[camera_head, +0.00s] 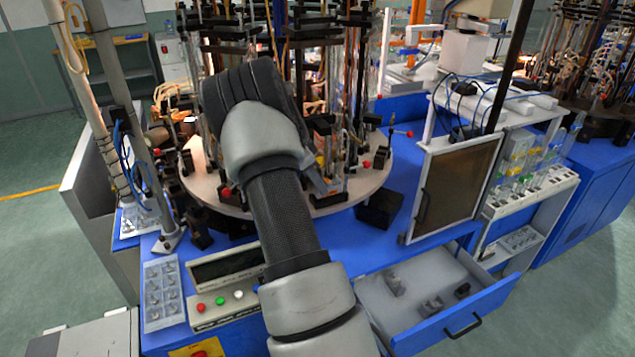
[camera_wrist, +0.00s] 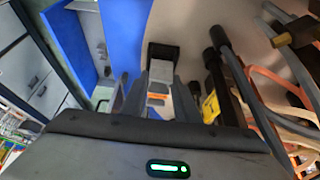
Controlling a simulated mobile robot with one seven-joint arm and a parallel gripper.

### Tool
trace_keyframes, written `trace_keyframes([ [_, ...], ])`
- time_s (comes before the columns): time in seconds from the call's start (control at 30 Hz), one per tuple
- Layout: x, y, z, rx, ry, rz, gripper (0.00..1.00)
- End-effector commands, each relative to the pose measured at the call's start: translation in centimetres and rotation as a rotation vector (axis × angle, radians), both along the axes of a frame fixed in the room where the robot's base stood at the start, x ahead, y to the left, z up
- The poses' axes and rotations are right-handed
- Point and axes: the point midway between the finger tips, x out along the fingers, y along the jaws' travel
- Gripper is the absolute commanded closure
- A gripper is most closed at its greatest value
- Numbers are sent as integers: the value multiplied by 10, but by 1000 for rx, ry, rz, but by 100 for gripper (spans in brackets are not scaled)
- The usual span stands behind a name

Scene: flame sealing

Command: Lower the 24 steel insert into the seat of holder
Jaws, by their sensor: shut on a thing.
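My gripper (camera_wrist: 161,92) is at the middle of the wrist view, its fingers closed on a pale grey piece with an orange mark, which I take to be the steel insert (camera_wrist: 158,99). In the wrist view a black block, likely the holder (camera_wrist: 162,49), is just beyond the fingertips at the edge of the pale round plate. A grey face shows directly below the black part; I cannot tell whether the insert touches the holder or sits in its seat. In the head view my arm hides most of the gripper and the insert.
The round plate (camera_head: 232,205) carries rods, tubes and several black holders close around my gripper. A black block (camera_head: 379,208) stands on the blue table. An open drawer (camera_head: 415,279) with several small grey parts is at the front right. A tray of inserts (camera_head: 164,318) lies front left.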

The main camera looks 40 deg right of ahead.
Motion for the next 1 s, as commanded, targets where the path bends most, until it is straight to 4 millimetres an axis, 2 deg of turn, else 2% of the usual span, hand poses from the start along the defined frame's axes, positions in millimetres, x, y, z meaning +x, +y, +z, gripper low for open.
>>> trace_keyframes([
  [1.0,0,0,-13,-1,-1,1,99],
])
